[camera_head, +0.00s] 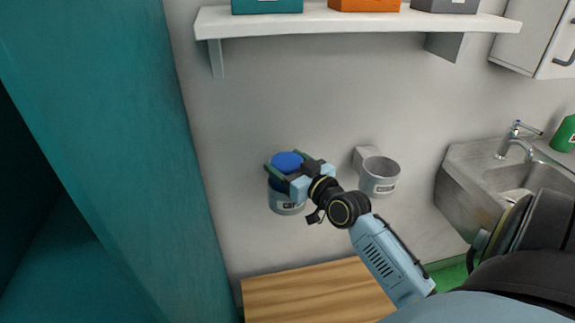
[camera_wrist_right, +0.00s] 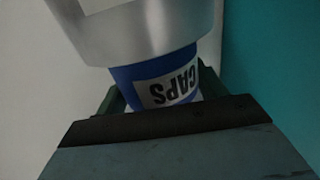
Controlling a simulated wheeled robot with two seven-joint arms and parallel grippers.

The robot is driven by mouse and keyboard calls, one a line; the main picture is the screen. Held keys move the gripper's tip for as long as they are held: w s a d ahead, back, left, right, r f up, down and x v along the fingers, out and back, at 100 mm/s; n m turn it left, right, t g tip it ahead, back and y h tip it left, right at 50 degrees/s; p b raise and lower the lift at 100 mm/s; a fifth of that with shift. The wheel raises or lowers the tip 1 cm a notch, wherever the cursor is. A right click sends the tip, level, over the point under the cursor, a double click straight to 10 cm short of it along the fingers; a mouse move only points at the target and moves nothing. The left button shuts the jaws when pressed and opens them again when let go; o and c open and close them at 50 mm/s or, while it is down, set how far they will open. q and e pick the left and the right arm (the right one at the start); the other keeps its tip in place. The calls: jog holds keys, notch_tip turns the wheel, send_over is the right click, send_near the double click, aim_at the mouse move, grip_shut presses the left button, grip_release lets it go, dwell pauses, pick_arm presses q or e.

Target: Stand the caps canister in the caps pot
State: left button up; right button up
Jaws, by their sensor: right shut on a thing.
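The caps canister (camera_head: 287,161) is blue with a blue top. In the right wrist view the canister (camera_wrist_right: 160,82) shows a white CAPS label, upside down in that picture. My right gripper (camera_head: 290,178) is shut on the canister, with a finger on either side. The grey wall pot (camera_head: 287,205) with a partly hidden label starting "CA" is directly below the gripper. In the right wrist view the pot (camera_wrist_right: 140,30) overlaps the canister's lower end and hides it; I cannot tell how deep it sits. My left gripper is not in view.
A second grey pot (camera_head: 380,177) hangs on the wall to the right. A shelf (camera_head: 350,22) with several bins is above. A wooden top (camera_head: 310,295) is below, a teal panel (camera_head: 130,160) at left, and a sink (camera_head: 520,180) at right.

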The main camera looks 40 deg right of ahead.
jog(key=shift+f, duration=0.2)
jog(key=o, duration=1.3)
jog(key=shift+o, duration=0.2)
